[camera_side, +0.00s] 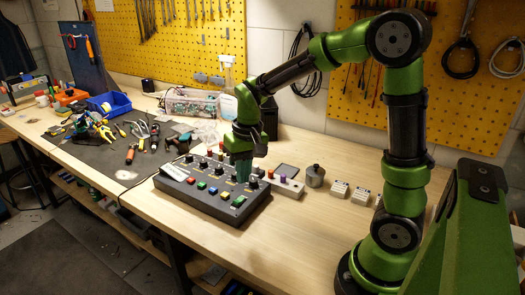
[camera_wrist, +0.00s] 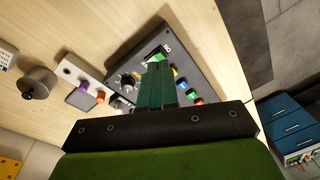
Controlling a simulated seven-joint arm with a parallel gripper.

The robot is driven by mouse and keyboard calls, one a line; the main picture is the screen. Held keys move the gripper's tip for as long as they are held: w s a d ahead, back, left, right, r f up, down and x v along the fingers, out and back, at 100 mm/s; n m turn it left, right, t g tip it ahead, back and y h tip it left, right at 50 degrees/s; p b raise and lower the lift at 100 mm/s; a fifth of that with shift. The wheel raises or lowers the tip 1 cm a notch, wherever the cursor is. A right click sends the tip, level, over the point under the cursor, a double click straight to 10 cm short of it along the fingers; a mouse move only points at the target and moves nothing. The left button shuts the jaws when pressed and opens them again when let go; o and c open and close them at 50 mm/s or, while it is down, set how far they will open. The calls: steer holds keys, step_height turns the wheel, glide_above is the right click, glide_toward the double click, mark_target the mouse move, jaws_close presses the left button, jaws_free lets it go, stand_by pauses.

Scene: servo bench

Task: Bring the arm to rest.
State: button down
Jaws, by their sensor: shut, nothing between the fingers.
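My gripper (camera_side: 243,172) points down over the right part of a dark control box (camera_side: 212,203) in the side view. In the wrist view my gripper (camera_wrist: 157,68) shows as two green fingers shut together with nothing between them. The control box (camera_wrist: 195,62) lies beneath the fingertips there. Its top has black knobs and red, green, blue and yellow buttons. My fingers hide part of the panel, and I cannot tell whether the tips touch it.
A small grey block with coloured knobs (camera_side: 288,187) and a dark grey cylinder (camera_side: 315,176) stand right of the box. Small white blocks (camera_side: 339,189) lie further right. Pliers and screwdrivers lie on a dark mat (camera_side: 85,151) at left. The wooden bench front (camera_side: 300,235) is clear.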

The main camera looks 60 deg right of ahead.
steer(key=s+a+r+t, duration=0.3)
steer(key=s+r, duration=0.2)
steer(key=s, duration=0.1)
steer(key=s+a+r+n+t+y, duration=0.1)
steer(key=s+a+r+t, duration=0.2)
steer(key=s+r, duration=0.2)
steer(key=shift+s+n, duration=0.3)
steer(key=shift+s, duration=0.3)
